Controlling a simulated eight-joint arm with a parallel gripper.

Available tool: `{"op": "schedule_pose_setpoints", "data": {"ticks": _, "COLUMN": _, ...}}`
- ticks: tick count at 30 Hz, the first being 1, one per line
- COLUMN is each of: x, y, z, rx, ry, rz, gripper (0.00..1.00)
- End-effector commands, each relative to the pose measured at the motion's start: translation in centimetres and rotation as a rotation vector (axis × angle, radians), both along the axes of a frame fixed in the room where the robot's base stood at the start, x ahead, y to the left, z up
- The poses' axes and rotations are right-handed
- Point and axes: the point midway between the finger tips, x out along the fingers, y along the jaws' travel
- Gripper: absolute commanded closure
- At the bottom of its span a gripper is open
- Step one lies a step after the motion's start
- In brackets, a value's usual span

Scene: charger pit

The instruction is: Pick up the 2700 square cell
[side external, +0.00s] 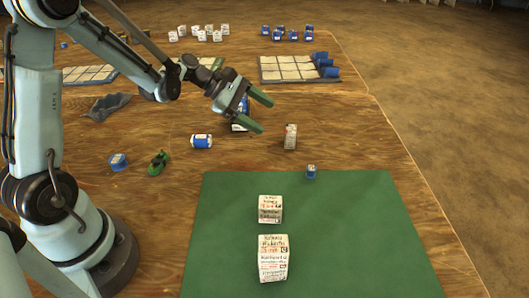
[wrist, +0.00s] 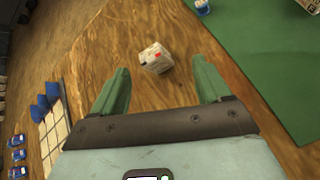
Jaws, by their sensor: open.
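Several white cells with dark and red print are in view; no "2700" label is readable, so I cannot tell which is the 2700 square cell. One white block-shaped cell (side external: 290,136) stands alone on the bare wood, right of my gripper (side external: 264,115) in the side view. In the wrist view a white cell (wrist: 155,58) with red and black marks lies ahead between my open green fingers, touching neither. Two larger white printed cells, one farther (side external: 270,209) and one nearer (side external: 273,258), sit on the green mat (side external: 340,235). My gripper is open and empty above the table.
A small blue-and-white cell (side external: 311,172) stands at the mat's far edge. A blue-and-white cylinder (side external: 202,141), a blue item (side external: 118,162) and a small green object (side external: 157,163) lie left. A blue item is partly hidden behind my gripper. A divided tray (side external: 290,68) stands farther back.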

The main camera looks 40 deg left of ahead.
Motion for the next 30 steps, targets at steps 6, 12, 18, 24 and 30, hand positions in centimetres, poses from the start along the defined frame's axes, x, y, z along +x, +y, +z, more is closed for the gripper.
{"op": "schedule_pose_setpoints", "data": {"ticks": 6, "x": 1.4, "y": 2.0, "z": -2.4, "rx": -0.290, "ry": 0.118, "rz": 0.134, "gripper": 0.23}}
{"op": "schedule_pose_setpoints", "data": {"ticks": 12, "x": 1.7, "y": 2.5, "z": -3.3, "rx": -0.407, "ry": 0.168, "rz": 0.174, "gripper": 0.23}}
{"op": "schedule_pose_setpoints", "data": {"ticks": 18, "x": 3.0, "y": 0.6, "z": -4.3, "rx": -0.417, "ry": 0.173, "rz": 0.173, "gripper": 0.23}}
{"op": "schedule_pose_setpoints", "data": {"ticks": 24, "x": 4.8, "y": -1.7, "z": -5.5, "rx": -0.416, "ry": 0.173, "rz": 0.174, "gripper": 0.23}}
{"op": "schedule_pose_setpoints", "data": {"ticks": 30, "x": 5.6, "y": -2.6, "z": -6.1, "rx": -0.415, "ry": 0.172, "rz": 0.176, "gripper": 0.23}}
